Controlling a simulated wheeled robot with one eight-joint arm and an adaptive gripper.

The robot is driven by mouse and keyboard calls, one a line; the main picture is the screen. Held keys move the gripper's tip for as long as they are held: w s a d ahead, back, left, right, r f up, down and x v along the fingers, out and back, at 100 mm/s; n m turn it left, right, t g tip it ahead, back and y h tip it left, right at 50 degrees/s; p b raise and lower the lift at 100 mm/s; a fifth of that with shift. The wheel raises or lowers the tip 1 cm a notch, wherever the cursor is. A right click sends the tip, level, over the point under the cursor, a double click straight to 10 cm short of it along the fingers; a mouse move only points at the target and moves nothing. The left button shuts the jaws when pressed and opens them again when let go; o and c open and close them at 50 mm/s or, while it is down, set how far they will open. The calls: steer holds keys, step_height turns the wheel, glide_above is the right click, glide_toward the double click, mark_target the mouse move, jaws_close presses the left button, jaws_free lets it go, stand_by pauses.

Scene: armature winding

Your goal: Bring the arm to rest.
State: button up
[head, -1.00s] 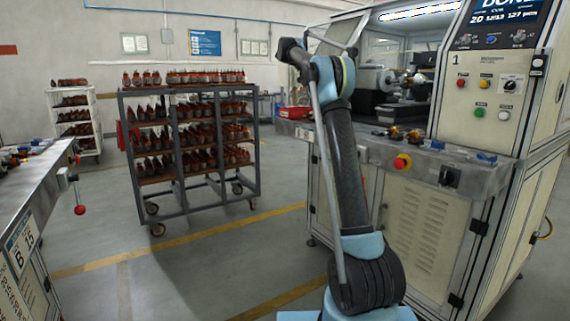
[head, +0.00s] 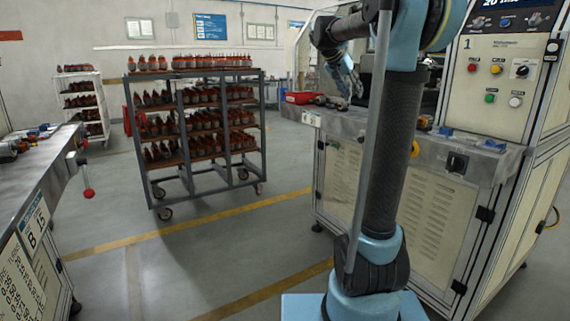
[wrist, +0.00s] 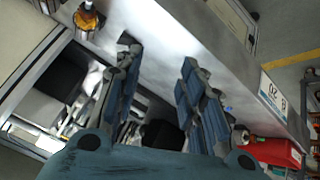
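My arm (head: 388,160) stands upright in front of the machine bench, its upper part bent over to the left. My gripper (head: 347,85) hangs from it above the left part of the bench top. In the wrist view, the gripper's two blue-padded fingers (wrist: 157,68) are spread apart with a clear gap. No object shows held between them. Part of the machine opening behind is hidden by my arm.
The machine bench (head: 340,122) carries a red bin (head: 300,97) and small parts beside it. A control panel (head: 500,75) stands at right. A wheeled rack (head: 262,150) of armatures stands at left, another bench (head: 45,180) at far left. Open floor lies between.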

steer(key=s+a+f+n+y, duration=0.2)
steer(key=s+f, duration=1)
steer(key=s, duration=0.1)
steer(key=s+a+f+n+g+y, duration=0.1)
steer(key=s+a+f+n+y, duration=0.1)
steer(key=s+f, duration=1)
steer(key=s+a+f+n+y, duration=0.2)
steer(key=s+a+f, duration=0.1)
steer(key=s+f, duration=1)
steer(key=s, duration=0.3)
steer(key=shift+n+g+y, duration=0.4)
steer(key=shift+w+a, duration=0.1)
steer(key=shift+w+f, duration=0.2)
steer(key=shift+w, duration=0.25)
